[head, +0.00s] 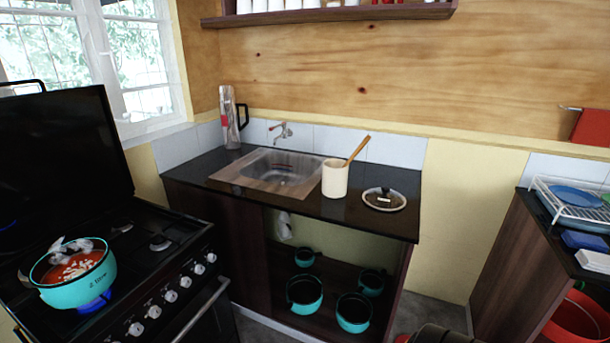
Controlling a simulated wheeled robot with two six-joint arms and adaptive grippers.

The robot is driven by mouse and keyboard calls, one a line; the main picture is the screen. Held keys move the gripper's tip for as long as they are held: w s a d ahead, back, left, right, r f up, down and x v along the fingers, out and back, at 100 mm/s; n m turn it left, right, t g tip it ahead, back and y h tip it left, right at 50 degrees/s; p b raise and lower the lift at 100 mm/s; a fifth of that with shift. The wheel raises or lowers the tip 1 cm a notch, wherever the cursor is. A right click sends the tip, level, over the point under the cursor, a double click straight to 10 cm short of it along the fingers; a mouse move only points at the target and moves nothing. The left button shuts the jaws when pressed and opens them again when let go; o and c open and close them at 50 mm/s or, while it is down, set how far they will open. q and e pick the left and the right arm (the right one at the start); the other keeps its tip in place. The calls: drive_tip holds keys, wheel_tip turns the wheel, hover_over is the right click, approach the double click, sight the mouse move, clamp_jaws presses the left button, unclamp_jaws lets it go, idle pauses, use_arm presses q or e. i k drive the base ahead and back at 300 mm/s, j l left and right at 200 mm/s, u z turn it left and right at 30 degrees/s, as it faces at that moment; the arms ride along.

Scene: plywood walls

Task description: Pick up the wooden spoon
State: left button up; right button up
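The wooden spoon (358,149) stands tilted in a cream-coloured cup (335,180), its handle leaning up and to the right. Its lower end is hidden inside the cup. The cup stands upright on the black countertop (310,213), near the right side of the sink. Neither my left nor my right gripper shows in the head view.
A glass lid (384,199) lies right of the cup. The sink (270,172) and a tall flask (230,118) are to the left. A turquoise pot (100,280) of food sits on the stove over a blue flame. Several pots stand on the shelf below.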

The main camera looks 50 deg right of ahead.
sight(367, 139)
drive_tip(key=z, duration=1.85)
